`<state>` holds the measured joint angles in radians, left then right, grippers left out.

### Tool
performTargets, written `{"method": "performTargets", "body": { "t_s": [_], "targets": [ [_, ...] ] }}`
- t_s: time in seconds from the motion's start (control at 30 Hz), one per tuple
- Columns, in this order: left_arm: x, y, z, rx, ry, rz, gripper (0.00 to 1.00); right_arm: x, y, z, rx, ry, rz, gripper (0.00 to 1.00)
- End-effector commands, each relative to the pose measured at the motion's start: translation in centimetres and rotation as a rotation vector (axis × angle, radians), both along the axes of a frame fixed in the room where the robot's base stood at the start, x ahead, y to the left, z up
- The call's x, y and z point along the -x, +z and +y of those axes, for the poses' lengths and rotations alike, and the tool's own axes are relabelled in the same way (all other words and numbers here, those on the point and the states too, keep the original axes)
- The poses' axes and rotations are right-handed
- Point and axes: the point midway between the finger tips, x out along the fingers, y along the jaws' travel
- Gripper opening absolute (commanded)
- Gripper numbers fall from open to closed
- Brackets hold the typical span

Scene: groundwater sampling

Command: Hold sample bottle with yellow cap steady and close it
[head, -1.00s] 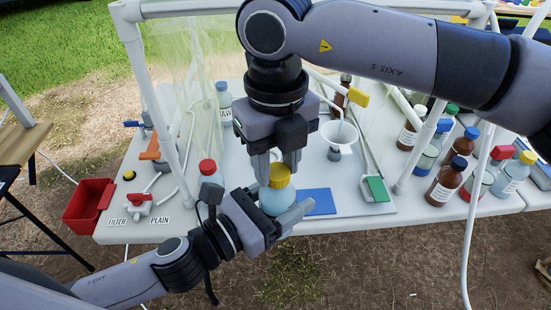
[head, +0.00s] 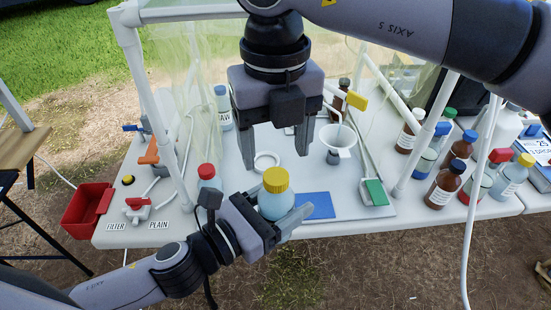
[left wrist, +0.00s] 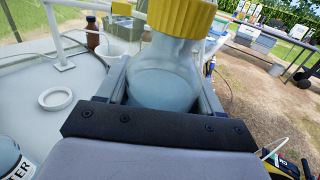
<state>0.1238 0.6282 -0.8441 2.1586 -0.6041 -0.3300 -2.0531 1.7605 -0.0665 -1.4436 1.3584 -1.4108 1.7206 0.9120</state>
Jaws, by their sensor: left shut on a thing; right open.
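The sample bottle (head: 277,203) is pale and translucent, with a ribbed yellow cap (head: 276,179) seated on its neck. It stands upright near the table's front edge. In the left wrist view the bottle (left wrist: 165,75) fills the space between the fingers, with the yellow cap (left wrist: 181,17) above, cut off by the top edge. My left gripper (head: 284,218) is shut around the bottle's body from the front left. My right gripper (head: 275,158) is open and empty, fingers pointing down, above and behind the cap and apart from it.
A white ring (head: 266,161) lies behind the bottle; a blue pad (head: 317,205) lies to its right. A red-capped bottle (head: 207,177) stands left. A white funnel (head: 338,140) is behind right. Several capped bottles (head: 443,187) stand farther right. A frame post (head: 153,90) rises at left.

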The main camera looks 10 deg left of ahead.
Motion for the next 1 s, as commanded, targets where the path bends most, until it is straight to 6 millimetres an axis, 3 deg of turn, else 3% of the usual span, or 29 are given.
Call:
{"method": "performTargets", "body": {
  "t_s": [0.2,0.4,1.0],
  "targets": [
    [0.0,0.1,0.0,0.001,0.0,-0.003,0.0,0.0,4.8,0.1,-0.002,-0.001,-0.003,0.68],
    [0.0,0.1,0.0,0.001,0.0,-0.003,0.0,0.0,7.2,0.0,0.0,0.0,-0.001,0.68],
    [0.0,0.1,0.0,0.001,0.0,-0.002,0.0,0.0,7.7,0.0,0.0,0.001,0.0,0.68]
  ]
}}
